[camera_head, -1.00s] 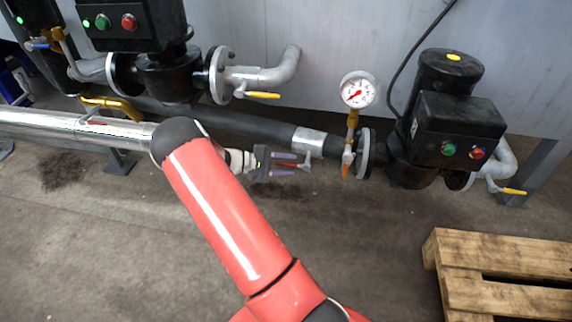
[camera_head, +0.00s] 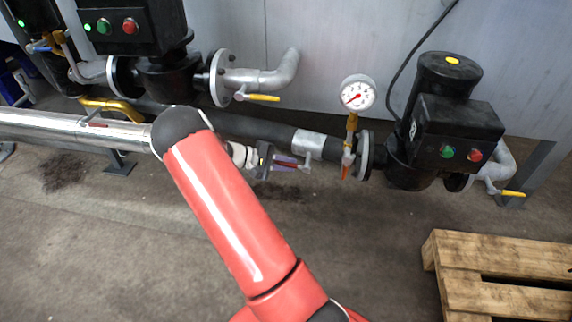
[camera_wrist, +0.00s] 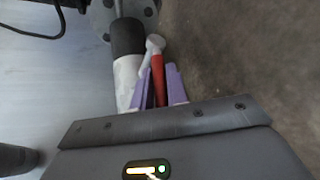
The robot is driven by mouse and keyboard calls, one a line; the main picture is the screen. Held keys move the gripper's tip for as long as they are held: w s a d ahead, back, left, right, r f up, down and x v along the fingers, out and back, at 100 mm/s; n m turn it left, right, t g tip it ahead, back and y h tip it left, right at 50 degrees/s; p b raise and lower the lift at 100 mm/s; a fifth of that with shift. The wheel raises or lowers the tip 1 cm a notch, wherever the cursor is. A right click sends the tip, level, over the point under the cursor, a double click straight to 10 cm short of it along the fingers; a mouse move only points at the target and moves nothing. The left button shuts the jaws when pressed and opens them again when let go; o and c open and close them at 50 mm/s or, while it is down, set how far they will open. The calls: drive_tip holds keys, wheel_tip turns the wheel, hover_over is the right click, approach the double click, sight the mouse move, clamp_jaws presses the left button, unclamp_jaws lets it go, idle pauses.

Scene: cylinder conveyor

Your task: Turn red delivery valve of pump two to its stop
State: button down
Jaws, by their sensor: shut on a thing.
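The red valve lever (camera_wrist: 158,84) lies between the two purple fingers of my gripper (camera_wrist: 159,70) in the wrist view. The fingers are shut on it, and its pale hub (camera_wrist: 154,44) shows beyond their tips. In the head view my gripper (camera_head: 297,163) is small, beside the silver section (camera_head: 309,144) of the dark pipe. The lever is mostly hidden there by the fingers, with a little red between them. I cannot read the lever's exact angle or see its stop.
A black pump (camera_head: 447,130) is further right, with a wooden pallet (camera_head: 500,270) in front. Another pump (camera_head: 168,75) stands behind left. The floor in front of the pipe is clear.

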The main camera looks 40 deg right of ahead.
drive_tip(key=r+t+y, duration=0.1)
drive_tip(key=t+y, duration=0.1)
drive_tip(key=r+m+y+p, duration=0.1)
drive_tip(key=shift+s+d+r+t, duration=0.3)
drive_tip(key=shift+r+t, duration=0.05)
drive_tip(key=shift+t, duration=0.05)
drive_tip(key=t+y, duration=0.1)
drive_tip(key=s+d+r+t+y, duration=0.1)
drive_tip(key=shift+s+r+m+t+y+p, duration=0.1)
drive_tip(key=shift+r+m+t+y+p, duration=0.2)
drive_tip(key=shift+m+y, duration=0.1)
drive_tip(key=shift+s+d+r+m+t+y+p, duration=0.15)
drive_tip(key=shift+s+d+r+t+y+p, duration=0.2)
drive_tip(key=shift+t+y, duration=0.25)
drive_tip(key=shift+s+d+r+m+t+y+p, duration=0.15)
drive_tip(key=shift+s+d+t+y+p, duration=0.1)
drive_tip(key=shift+t+y+p, duration=0.3)
drive_tip(key=shift+s+d+r+t+y+p, duration=0.1)
drive_tip(key=shift+s+d+t+y+p, duration=0.2)
drive_tip(key=shift+s+t+y+p, duration=0.4)
drive_tip(key=shift+w+d+t, duration=0.1)
drive_tip(key=shift+t, duration=0.35)
drive_tip(key=c, duration=1.4)
unclamp_jaws()
drive_tip(key=shift+y, duration=0.25)
